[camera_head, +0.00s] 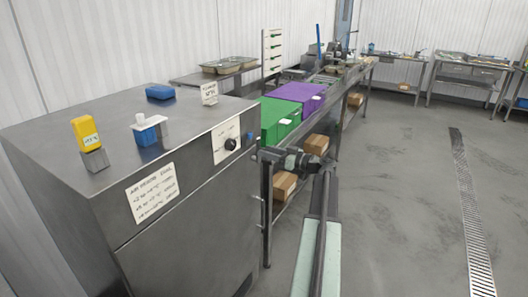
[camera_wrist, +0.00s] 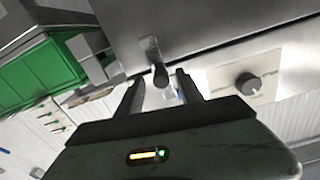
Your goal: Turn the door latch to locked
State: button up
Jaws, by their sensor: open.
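The door latch is on the front of the steel cabinet (camera_head: 190,215). In the head view my gripper (camera_head: 264,154) is at the cabinet's right front edge, beside the black dial. The latch is hard to make out there.
A black dial (camera_head: 231,144) on a white label is close by; it also shows in the wrist view (camera_wrist: 249,86). Green (camera_head: 279,121) and purple (camera_head: 298,95) boxes stand on the bench behind my gripper. Yellow (camera_head: 86,131) and blue items stand on the cabinet. The floor at right is clear.

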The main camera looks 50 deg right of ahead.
jog(key=shift+x, duration=0.8)
grip_shut()
jog(key=shift+a+f, duration=0.1)
jog(key=shift+a, duration=0.1)
dwell(0.5)
